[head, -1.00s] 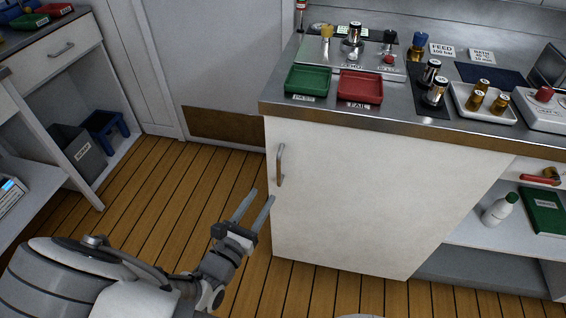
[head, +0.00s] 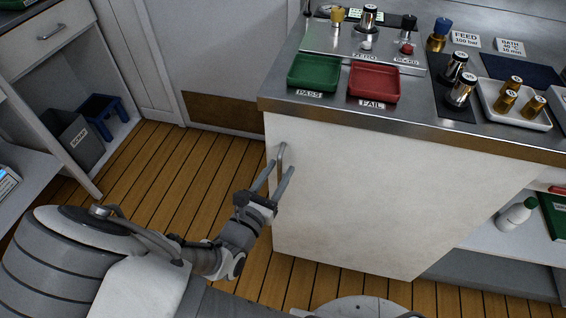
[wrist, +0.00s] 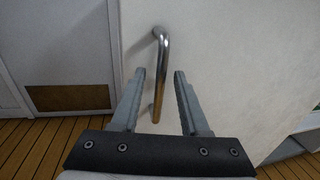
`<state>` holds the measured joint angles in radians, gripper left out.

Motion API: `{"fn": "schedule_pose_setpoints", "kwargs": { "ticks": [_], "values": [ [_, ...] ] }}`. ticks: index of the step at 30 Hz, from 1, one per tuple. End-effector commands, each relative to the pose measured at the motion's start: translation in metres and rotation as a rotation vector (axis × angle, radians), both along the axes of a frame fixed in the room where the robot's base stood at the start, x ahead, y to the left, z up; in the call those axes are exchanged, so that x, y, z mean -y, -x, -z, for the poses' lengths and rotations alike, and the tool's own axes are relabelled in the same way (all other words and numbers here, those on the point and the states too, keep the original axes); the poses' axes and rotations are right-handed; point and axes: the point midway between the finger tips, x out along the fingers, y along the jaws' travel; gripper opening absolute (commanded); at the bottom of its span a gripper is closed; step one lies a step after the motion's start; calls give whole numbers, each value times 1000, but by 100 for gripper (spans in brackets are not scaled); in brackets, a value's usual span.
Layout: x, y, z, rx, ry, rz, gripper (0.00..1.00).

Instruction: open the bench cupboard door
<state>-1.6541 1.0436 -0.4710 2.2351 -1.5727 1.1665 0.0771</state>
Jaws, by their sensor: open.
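The bench cupboard door (head: 350,200) is a white panel under the steel worktop, and it is shut. Its handle (head: 281,160) is an upright metal bar near the door's left edge. My gripper (head: 274,174) is open at the handle, with one finger on each side of the bar in the head view. In the wrist view the handle (wrist: 160,75) runs down between the two open fingers (wrist: 160,78). The fingers do not close on it. I cannot tell how far the fingertips are from the door face.
On the worktop (head: 420,125) stand a green tray (head: 314,73), a red tray (head: 374,83) and several metal fittings. Wooden floor (head: 170,170) is clear left of the door.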

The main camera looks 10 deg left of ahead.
Motion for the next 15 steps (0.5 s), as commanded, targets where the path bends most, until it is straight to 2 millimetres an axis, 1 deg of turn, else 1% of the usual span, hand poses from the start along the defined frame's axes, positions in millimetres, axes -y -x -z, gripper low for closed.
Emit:
{"fn": "schedule_pose_setpoints", "kwargs": {
  "ticks": [15],
  "values": [
    [2,-1,0,0,0,-3,45]
  ]
}}
